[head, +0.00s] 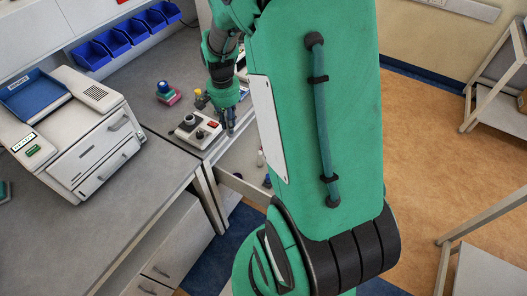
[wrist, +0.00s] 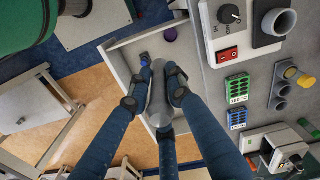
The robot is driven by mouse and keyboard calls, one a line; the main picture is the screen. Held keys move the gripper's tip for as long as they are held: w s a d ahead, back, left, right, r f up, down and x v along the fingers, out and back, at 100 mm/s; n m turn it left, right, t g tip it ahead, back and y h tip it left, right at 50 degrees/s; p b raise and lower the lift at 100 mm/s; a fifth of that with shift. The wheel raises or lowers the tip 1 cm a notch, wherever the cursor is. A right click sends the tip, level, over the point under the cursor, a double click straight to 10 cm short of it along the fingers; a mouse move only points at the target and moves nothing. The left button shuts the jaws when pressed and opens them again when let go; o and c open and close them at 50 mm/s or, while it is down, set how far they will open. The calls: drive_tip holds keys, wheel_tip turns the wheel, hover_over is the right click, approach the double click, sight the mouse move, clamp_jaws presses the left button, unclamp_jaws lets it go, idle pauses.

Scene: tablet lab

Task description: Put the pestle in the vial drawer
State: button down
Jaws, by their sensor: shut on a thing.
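My gripper (wrist: 157,92) is shut on the pestle (wrist: 158,108), a pale grey rod running between its blue fingers. In the head view my gripper (head: 229,122) is small, by the bench edge, and the pestle cannot be made out there. An open drawer (wrist: 122,58) with pale walls lies beneath the held pestle in the wrist view. A purple round thing (wrist: 170,35) and a small blue thing (wrist: 145,58) are in it. In the head view the open drawer (head: 235,182) sticks out from the bench, partly hidden by my arm, with a small white vial (head: 260,158) inside.
A device with a red switch (head: 197,130) stands on the bench close to my gripper. A large white machine (head: 75,130) is at the left, with blue bins (head: 112,42) behind. Open floor lies right of the bench.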

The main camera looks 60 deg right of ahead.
drive_tip(key=s+d+m, duration=0.2)
drive_tip(key=s+d, duration=0.2)
drive_tip(key=d, duration=0.1)
hover_over(251, 177)
drive_tip(key=s+a, duration=0.2)
drive_tip(key=a, duration=0.1)
wheel_tip(251, 177, down, 31)
drive_tip(key=shift+s+a+f, duration=0.1)
drive_tip(key=shift+s+a, duration=0.1)
wheel_tip(251, 177, down, 6)
drive_tip(key=b, duration=0.1)
drive_tip(key=shift+f+b, duration=0.15)
drive_tip(key=shift+b, duration=0.2)
drive_tip(key=shift+f+b, duration=0.4)
drive_tip(key=shift+f, duration=1.45)
drive_tip(key=shift+f, duration=0.1)
